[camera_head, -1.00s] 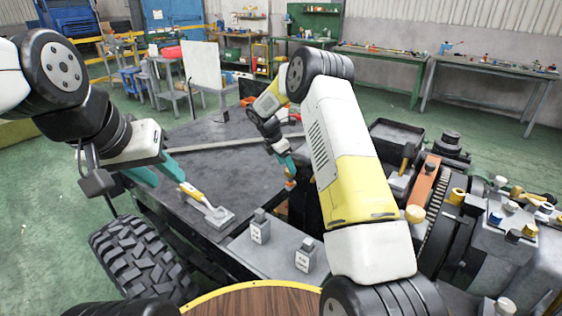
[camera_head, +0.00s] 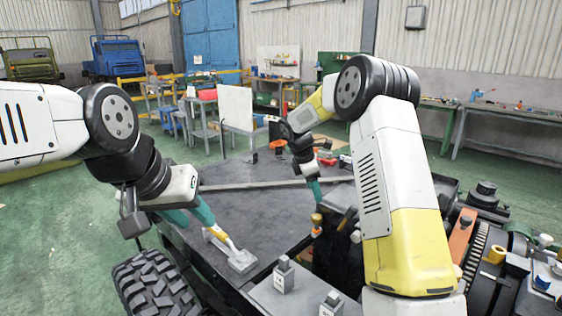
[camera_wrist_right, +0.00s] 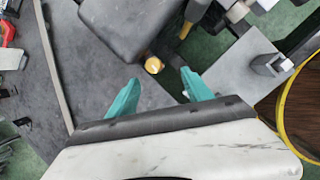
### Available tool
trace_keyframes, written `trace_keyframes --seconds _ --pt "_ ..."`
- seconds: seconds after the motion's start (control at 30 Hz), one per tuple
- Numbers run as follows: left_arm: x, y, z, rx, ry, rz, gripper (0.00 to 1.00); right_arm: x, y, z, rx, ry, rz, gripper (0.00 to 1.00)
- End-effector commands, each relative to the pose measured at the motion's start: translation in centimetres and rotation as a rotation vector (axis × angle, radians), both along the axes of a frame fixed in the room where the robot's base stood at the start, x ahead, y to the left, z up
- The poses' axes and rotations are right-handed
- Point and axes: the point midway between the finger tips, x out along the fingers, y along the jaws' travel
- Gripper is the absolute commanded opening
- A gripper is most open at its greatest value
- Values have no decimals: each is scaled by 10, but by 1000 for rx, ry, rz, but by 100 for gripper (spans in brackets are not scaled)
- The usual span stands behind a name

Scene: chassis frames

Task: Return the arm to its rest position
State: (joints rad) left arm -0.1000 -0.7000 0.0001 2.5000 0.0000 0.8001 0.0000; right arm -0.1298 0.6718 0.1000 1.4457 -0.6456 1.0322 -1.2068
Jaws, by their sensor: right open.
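My left gripper (camera_head: 170,229) is at the left in the head view, with its teal fingers spread apart. The tip of its right finger is close to the yellow handle of a tool with a grey block end (camera_head: 238,258); I cannot tell if they touch. Nothing shows between the fingers. My right arm reaches forward over the chassis, and its gripper (camera_head: 313,190) points down, partly seen. In the right wrist view, the right gripper (camera_wrist_right: 158,77) is open and empty. A yellow-topped knob (camera_wrist_right: 153,65) shows beyond the gap between its fingertips.
The dark chassis deck (camera_head: 250,190) lies below both arms, with a big tyre (camera_head: 155,288) at its left. Small grey blocks (camera_head: 283,275) stand at the front. Engine parts (camera_head: 490,240) crowd the right. Benches stand at the back, and green floor is free at left.

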Motion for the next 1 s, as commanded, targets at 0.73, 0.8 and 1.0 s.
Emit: trace_keyframes --seconds 0.73,0.8,1.0 --pt "0 0 0 0 0 0 36 -255 -22 168 606 -335 -1024 59" --pt "0 0 0 0 0 0 36 -280 -21 169 674 -347 -1124 59" --pt "0 0 0 0 0 0 36 -341 -15 164 852 -360 -1377 59"
